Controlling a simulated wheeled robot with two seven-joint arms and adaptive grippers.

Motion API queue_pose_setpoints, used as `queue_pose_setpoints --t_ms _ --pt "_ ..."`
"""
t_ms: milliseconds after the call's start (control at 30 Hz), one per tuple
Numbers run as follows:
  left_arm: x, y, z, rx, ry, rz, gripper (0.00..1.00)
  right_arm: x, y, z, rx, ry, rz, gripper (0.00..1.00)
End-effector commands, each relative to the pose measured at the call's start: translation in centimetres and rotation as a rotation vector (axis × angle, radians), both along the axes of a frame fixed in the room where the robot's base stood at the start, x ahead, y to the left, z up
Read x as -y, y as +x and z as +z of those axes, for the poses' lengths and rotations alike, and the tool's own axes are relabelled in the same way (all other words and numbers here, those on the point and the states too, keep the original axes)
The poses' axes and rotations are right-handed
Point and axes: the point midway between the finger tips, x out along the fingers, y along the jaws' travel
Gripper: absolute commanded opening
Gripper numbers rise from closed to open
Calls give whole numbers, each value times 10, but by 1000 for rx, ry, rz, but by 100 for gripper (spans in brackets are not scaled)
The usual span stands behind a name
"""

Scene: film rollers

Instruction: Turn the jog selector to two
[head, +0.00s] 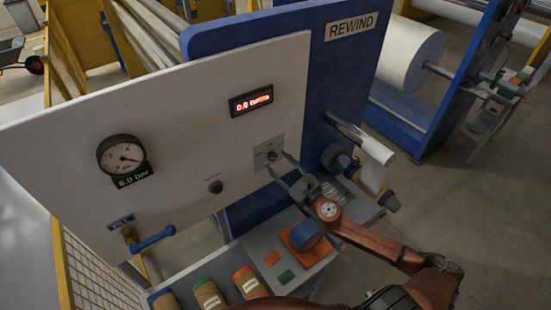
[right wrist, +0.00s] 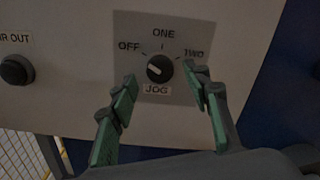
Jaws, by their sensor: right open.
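The jog selector (right wrist: 160,69) is a round black knob on a grey plate (right wrist: 188,30) marked OFF, ONE, TWO and JOG. Its white mark points to the upper left, towards OFF. The knob also shows small in the head view (head: 271,155). My right gripper (head: 280,167) is open in front of the plate. In the right wrist view its green-padded fingers (right wrist: 159,80) stand either side of the knob, the right one close to the TWO label. I cannot tell whether they touch the knob. My left gripper is out of view.
The white panel carries a black knob (head: 215,187), a pressure gauge (head: 121,155), a red display (head: 251,101) and a blue-handled valve (head: 152,240). A roller (head: 362,144) juts out at the right.

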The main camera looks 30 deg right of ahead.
Motion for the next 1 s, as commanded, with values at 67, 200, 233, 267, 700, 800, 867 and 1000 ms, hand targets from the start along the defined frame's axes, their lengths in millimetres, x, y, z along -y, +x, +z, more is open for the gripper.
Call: queue_pose_setpoints --t_ms 67,200,233,267,700,800,867,1000 --pt "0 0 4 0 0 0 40 -1 12 2 2 2 -1 44" --pt "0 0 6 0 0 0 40 -2 24 1 0 3 -2 44" --pt "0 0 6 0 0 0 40 -2 26 1 0 3 -2 44" --pt "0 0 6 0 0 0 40 -2 27 1 1 2 -2 44" --pt "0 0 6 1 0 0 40 -2 28 0 -1 3 -1 34" --pt "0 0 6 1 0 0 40 -2 28 0 -1 3 -1 27" --pt "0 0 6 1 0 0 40 -2 28 0 -1 3 -1 23" --pt "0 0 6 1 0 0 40 -2 28 0 0 3 -2 13"
